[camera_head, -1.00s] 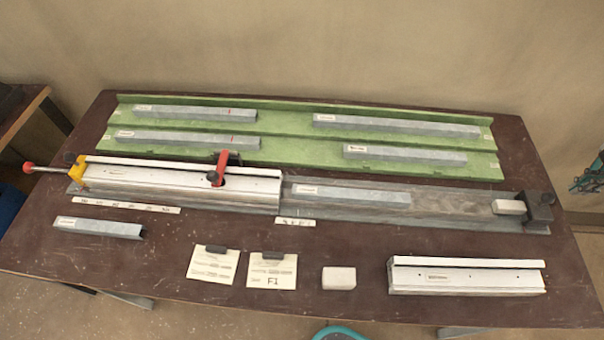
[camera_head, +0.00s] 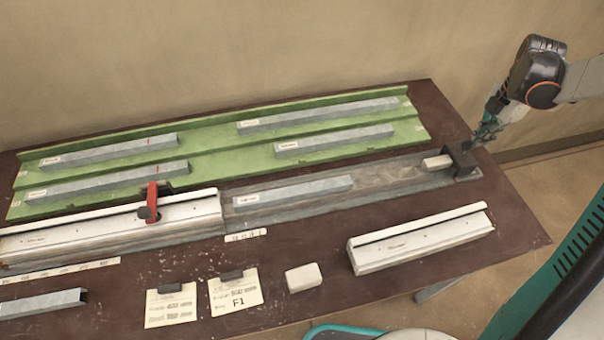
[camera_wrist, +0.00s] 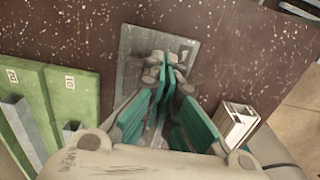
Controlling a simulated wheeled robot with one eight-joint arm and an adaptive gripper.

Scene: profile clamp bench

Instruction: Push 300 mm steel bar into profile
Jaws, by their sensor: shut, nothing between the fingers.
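A grey steel bar (camera_head: 293,193) with a white label lies on the grey bed (camera_head: 385,178), in line with the white profile (camera_head: 110,224) under the red clamp lever (camera_head: 151,200). The bar's left end is close to the profile's right end; whether they touch is unclear. Its label is too small to read. My gripper (camera_head: 486,132) is at the bed's far right end, beside the dark end block (camera_head: 460,158), well right of the bar. In the wrist view, my gripper's teal fingers (camera_wrist: 166,76) are shut and empty over the bed's end, hiding part of it.
A green rack (camera_head: 215,148) behind holds several grey bars. A pale block (camera_head: 437,162) sits by the end block. In front lie a second white profile (camera_head: 420,238), another pale block (camera_head: 303,278), paper cards (camera_head: 235,290) and a grey channel piece (camera_head: 42,304).

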